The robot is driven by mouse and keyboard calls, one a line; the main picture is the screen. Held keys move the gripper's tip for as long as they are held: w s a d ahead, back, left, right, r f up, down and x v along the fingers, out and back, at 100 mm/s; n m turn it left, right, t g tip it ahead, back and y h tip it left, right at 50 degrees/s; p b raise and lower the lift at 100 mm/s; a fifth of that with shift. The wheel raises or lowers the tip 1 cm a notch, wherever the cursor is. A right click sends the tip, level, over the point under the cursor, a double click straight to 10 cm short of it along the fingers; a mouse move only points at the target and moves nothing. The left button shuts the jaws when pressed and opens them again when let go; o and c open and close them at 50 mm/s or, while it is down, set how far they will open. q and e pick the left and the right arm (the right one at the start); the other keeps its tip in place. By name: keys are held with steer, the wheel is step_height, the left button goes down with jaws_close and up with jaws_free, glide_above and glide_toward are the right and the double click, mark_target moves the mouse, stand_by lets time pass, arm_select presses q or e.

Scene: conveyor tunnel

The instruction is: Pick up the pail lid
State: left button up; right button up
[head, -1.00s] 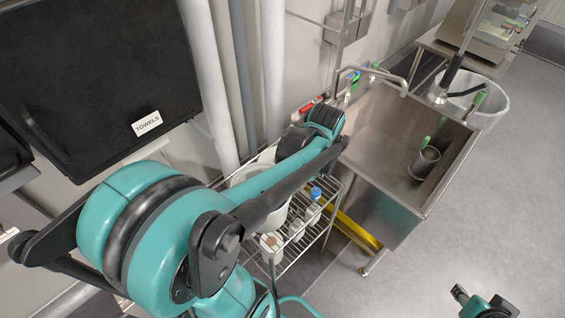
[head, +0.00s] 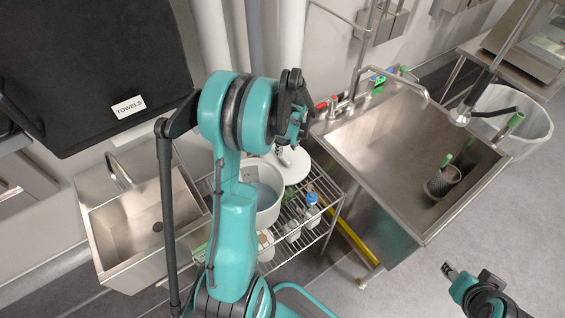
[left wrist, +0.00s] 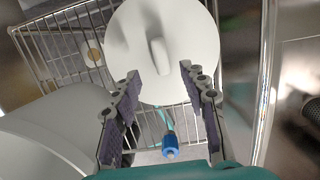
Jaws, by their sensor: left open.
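The pail lid is a white disc with a raised bar handle (left wrist: 160,45) in the left wrist view. It also shows in the head view (head: 294,167), over the wire rack beside the white pail (head: 268,203), partly hidden by my left arm. My left gripper (left wrist: 160,76) is open and empty, its fingers pointing toward the lid, one on each side of the handle's line. The handle is ahead of the fingertips, not between them. In the head view, the left gripper (head: 292,138) is above the lid. My right gripper (head: 449,270) is at the lower right, far from the lid.
The wire rack (head: 328,225) holds bottles, one with a blue cap (head: 313,197). A steel sink (head: 385,135) with a dark mesh cup (head: 443,182) stands right of it. Another sink (head: 130,225) is at left. Floor is clear at lower right.

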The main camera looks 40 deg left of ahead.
mark_target(285, 157)
arm_select(q)
steer(key=shift+a+f, duration=0.1)
steer(key=shift+f, duration=0.55)
steer(key=f+b, duration=0.2)
steer(key=f, duration=0.1)
steer(key=a+f, duration=0.1)
steer(key=f, duration=0.1)
steer(key=shift+w+f+b, duration=0.1)
steer(key=shift+w+b, duration=0.2)
steer(key=shift+b, duration=0.1)
steer(key=shift+c, duration=0.9)
jaws_close()
